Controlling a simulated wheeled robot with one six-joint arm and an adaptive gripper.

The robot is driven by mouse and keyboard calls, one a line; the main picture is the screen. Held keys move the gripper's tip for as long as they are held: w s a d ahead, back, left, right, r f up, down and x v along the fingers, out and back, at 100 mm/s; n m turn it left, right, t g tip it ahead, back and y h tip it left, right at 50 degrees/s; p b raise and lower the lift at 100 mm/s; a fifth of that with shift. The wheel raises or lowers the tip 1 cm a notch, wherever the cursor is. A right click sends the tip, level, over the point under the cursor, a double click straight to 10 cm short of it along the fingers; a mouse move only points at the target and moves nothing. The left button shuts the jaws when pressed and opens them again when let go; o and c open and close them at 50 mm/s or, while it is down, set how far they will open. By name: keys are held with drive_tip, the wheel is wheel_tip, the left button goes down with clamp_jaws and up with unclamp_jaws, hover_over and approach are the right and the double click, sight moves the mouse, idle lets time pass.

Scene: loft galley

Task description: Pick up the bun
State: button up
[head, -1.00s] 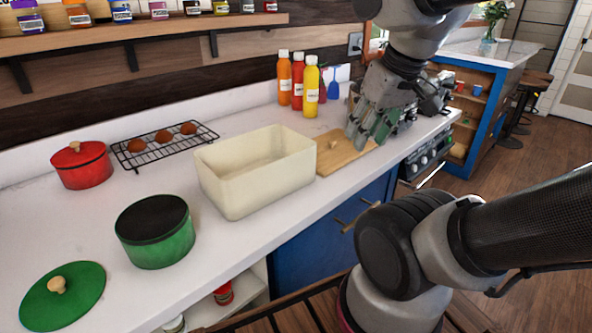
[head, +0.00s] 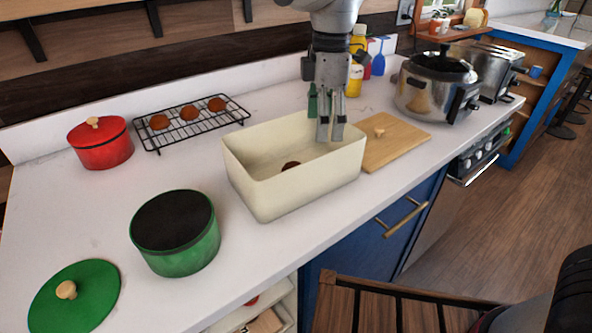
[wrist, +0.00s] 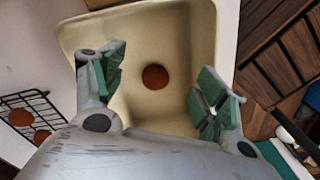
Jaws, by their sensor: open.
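One brown bun (head: 290,166) lies on the floor of the cream rectangular bin, partly hidden by the near wall in the head view. In the wrist view the bun (wrist: 155,77) shows whole, between and beyond my fingertips. The cream bin (head: 290,200) stands on the counter. My gripper (head: 330,132) hangs over the right part of the bin, fingers pointing down, open and empty. In the wrist view my gripper (wrist: 160,92) has its green-padded fingers spread wide. More buns (head: 188,109) sit on a black wire rack (head: 238,113) behind the bin.
A red lidded pot (head: 103,150) and a green pot (head: 180,255) stand left of the bin, with a green lid (head: 75,300) at front left. A wooden board (head: 400,145), a steel pot (head: 430,92) and bottles (head: 355,80) are to the right.

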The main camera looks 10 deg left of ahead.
drive_tip(key=n, duration=0.2)
hover_over(296, 164)
wheel_tip(296, 164, down, 3)
drive_tip(key=shift+w+f, duration=0.1)
drive_tip(key=shift+f, duration=0.1)
wheel_tip(296, 164, down, 7)
drive_tip(key=shift+r, duration=0.1)
drive_tip(key=c, duration=1)
